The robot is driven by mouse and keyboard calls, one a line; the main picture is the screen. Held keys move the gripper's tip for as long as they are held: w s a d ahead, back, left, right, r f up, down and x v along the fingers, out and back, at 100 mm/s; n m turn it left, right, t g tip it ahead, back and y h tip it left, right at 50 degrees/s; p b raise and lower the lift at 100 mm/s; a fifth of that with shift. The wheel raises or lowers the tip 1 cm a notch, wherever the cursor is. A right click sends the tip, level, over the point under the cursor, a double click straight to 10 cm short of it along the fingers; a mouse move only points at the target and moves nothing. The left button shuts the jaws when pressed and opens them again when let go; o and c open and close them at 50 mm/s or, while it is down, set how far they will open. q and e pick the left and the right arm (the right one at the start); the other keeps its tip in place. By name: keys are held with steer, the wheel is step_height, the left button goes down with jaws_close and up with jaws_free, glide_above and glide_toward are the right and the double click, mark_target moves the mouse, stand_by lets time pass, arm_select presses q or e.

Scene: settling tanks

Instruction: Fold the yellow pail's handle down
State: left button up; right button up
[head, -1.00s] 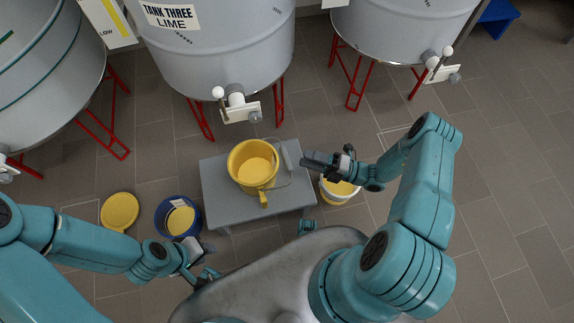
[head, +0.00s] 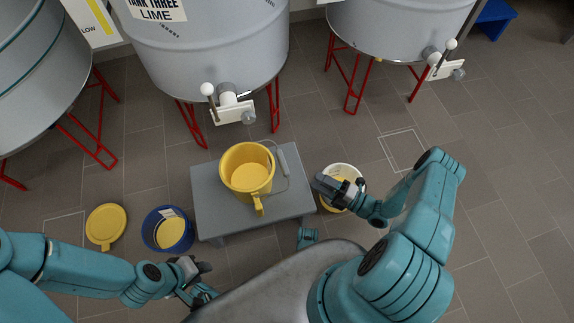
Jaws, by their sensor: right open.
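The yellow pail (head: 236,182) stands upright on a low grey stool (head: 218,214), with a yellow spout-like part facing me. Its thin wire handle with a grey grip (head: 283,160) hangs out past the rim on the right side, and its exact tilt is hard to judge from above. My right gripper (head: 321,184) is open and empty, right of the stool and in front of a white bucket, apart from the handle. My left gripper (head: 207,279) is low at the front left, away from the pail, and its jaw opening is unclear.
A white bucket with yellow contents (head: 345,171) stands right of the stool. A blue bucket (head: 150,236) and a yellow lid (head: 106,224) are on the floor at left. Grey tanks (head: 205,50) on red legs stand behind. Floor at right is clear.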

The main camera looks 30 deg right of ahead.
steer(key=b+x, duration=0.1)
steer(key=x, duration=1.1)
steer(key=shift+a, duration=0.1)
